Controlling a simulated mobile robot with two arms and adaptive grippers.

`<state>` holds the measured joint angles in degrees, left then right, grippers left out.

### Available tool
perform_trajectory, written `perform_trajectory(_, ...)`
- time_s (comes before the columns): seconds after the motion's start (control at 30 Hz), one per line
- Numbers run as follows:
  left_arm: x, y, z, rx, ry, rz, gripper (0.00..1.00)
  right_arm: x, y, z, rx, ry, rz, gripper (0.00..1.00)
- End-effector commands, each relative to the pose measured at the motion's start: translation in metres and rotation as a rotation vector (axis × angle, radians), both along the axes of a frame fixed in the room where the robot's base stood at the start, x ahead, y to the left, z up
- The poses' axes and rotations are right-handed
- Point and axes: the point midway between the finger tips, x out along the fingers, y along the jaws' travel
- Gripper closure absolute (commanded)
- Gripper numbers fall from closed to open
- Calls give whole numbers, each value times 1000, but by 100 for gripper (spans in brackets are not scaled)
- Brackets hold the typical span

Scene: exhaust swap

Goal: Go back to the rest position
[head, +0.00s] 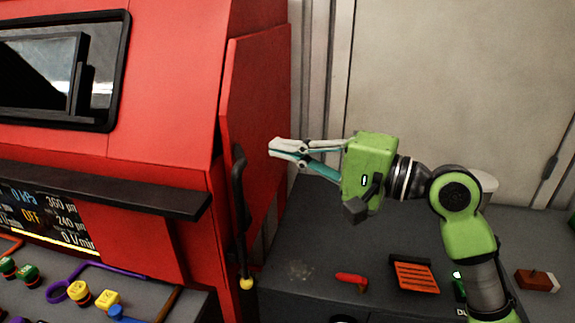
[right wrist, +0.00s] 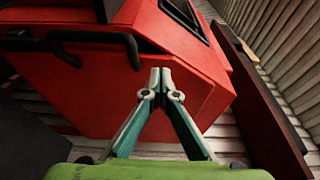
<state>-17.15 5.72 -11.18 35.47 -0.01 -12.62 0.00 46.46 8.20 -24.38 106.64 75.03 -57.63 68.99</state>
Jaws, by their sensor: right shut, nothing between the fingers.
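My right gripper (head: 280,149) is raised beside the red machine (head: 165,90), in front of its red side panel (head: 262,105) and to the right of a black handle (head: 238,185). Its fingers are shut with nothing between them. In the right wrist view the fingertips (right wrist: 160,78) meet in front of the red machine body (right wrist: 180,60). I cannot tell whether the fingertips touch the panel. My left gripper is not in view.
A grey bench (head: 330,240) below my right arm carries a red-handled tool (head: 351,279), an orange slotted part (head: 414,277) and a brown-and-white block (head: 537,281). Coloured knobs (head: 79,293) are at the lower left. A pale wall (head: 440,80) stands behind.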

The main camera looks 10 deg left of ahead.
Motion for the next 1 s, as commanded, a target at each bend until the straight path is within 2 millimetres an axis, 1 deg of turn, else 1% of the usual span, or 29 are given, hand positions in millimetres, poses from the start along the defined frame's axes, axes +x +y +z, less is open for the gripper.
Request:
perform_trajectory(0.03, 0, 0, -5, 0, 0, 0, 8, -8, -2, -3, -1, -3, 0, 100)
perform_trajectory(0.1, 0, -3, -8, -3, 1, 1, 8, -16, -5, -2, -1, -3, -1, 100)
perform_trajectory(0.23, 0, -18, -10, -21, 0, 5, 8, -26, -7, -1, 0, 0, -1, 100)
perform_trajectory(0.3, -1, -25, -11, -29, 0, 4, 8, -28, -8, -4, -4, -3, -4, 100)
perform_trajectory(0.37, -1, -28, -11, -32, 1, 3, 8, -27, -10, -13, -18, -9, -18, 100)
perform_trajectory(0.43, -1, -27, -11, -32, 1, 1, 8, -24, -15, -35, -54, -32, -46, 100)
perform_trajectory(0.47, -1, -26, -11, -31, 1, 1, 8, -22, -18, -48, -77, -44, -63, 100)
perform_trajectory(0.57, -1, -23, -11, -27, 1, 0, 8, -18, -34, -104, -186, -100, -132, 100)
perform_trajectory(0.6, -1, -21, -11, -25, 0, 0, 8, -17, -43, -129, -243, -125, -161, 100)
perform_trajectory(0.67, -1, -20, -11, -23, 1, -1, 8, -19, -57, -167, -334, -159, -198, 100)
perform_trajectory(0.7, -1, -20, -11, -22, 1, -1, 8, -22, -67, -192, -397, -178, -219, 100)
perform_trajectory(0.73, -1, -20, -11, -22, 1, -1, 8, -25, -76, -211, -447, -190, -233, 100)
perform_trajectory(0.77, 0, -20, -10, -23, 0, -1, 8, -29, -84, -230, -500, -202, -244, 100)
perform_trajectory(0.8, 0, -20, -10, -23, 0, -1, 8, -35, -96, -254, -569, -214, -255, 100)
perform_trajectory(0.87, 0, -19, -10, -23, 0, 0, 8, -48, -116, -289, -678, -229, -262, 100)
perform_trajectory(0.9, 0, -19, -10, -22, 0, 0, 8, -58, -130, -312, -754, -237, -262, 100)
perform_trajectory(0.97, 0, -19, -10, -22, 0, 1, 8, -76, -152, -345, -869, -241, -252, 100)
perform_trajectory(1.0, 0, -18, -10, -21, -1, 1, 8, -90, -167, -365, -945, -242, -240, 100)
